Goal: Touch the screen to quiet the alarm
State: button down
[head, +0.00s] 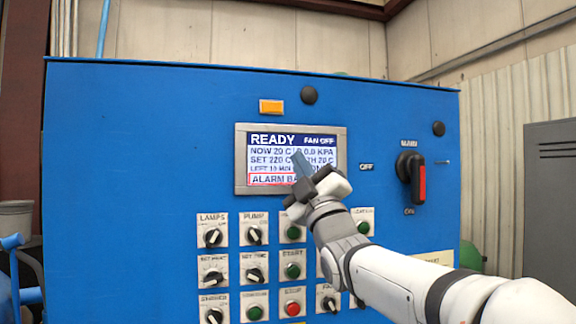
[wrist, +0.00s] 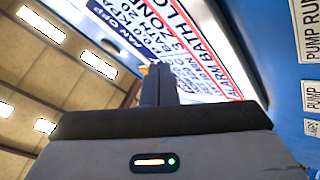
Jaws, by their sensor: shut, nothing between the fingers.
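The screen (head: 265,152) is set in a grey frame on the blue cabinet. It reads READY and FAN OFF at the top, with a red-outlined ALARM line along its bottom. My gripper (head: 300,160) is shut and empty, in front of the screen's right half, and hides part of its text. In the wrist view the screen (wrist: 190,45) shows tilted beyond my shut fingertips (wrist: 158,75), with the red-outlined alarm line to their right. I cannot tell whether the fingertips touch the screen.
Below the screen are rows of labelled knobs and buttons, including a LAMPS knob (head: 213,238) and a red button (head: 292,308). A black and red MAIN switch (head: 412,178) is to the right. An orange lamp (head: 271,106) sits above the screen. A grey cabinet (head: 550,200) stands at far right.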

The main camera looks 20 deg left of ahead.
jog(key=shift+s+d, duration=0.15)
jog(key=s+d+b, duration=0.1)
jog(key=s+b, duration=0.1)
jog(key=s, duration=0.1)
jog(key=s+d+b, duration=0.1)
jog(key=b, duration=0.1)
jog(key=shift+s+d, duration=0.15)
jog(key=shift+d, duration=0.15)
dwell(0.9)
